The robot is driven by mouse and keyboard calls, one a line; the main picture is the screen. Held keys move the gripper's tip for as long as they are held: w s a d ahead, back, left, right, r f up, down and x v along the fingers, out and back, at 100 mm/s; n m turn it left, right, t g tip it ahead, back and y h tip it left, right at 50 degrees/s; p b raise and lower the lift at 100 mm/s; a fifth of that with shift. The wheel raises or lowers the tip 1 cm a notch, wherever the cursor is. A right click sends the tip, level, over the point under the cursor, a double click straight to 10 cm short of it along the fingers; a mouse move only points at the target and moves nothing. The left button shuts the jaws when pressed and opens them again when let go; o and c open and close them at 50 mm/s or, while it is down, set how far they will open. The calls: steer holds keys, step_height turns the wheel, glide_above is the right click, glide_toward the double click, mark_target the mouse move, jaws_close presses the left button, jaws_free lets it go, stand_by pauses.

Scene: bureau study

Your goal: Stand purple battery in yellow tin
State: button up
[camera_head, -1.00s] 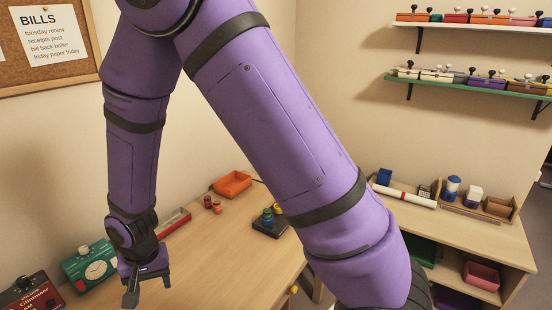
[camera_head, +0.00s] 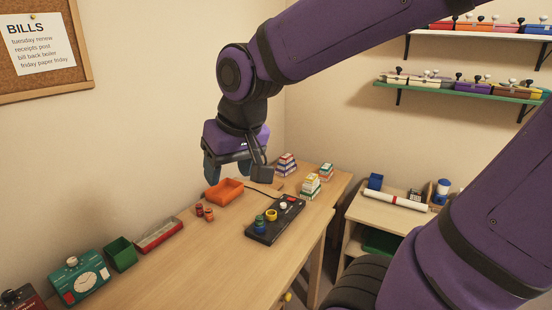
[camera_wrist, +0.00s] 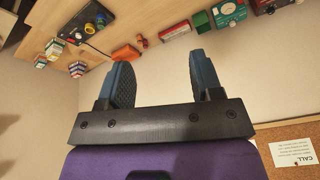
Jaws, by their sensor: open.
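I cannot make out a purple battery or a yellow tin in either view. My gripper (camera_head: 238,174) is open and empty, held in the air above the back of the desk, over the area of the orange tray (camera_head: 223,192). Its two spread fingers also show in the wrist view (camera_wrist: 162,78) with nothing between them.
A green open box (camera_head: 121,254), a red tray (camera_head: 158,235) and a teal dial box (camera_head: 79,275) line the desk's left side. Stacks of small boxes (camera_head: 311,186) stand at the back right. A low shelf unit (camera_head: 362,212) stands right. The front desk surface is clear.

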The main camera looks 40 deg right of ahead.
steer(key=s+d+r+t, duration=0.1)
steer(key=s+d+r, duration=0.2)
steer(key=s, duration=0.5)
steer(key=shift+s+d+r+n+h, duration=0.2)
steer(key=shift+d+n+h, duration=0.1)
steer(key=shift+n, duration=0.1)
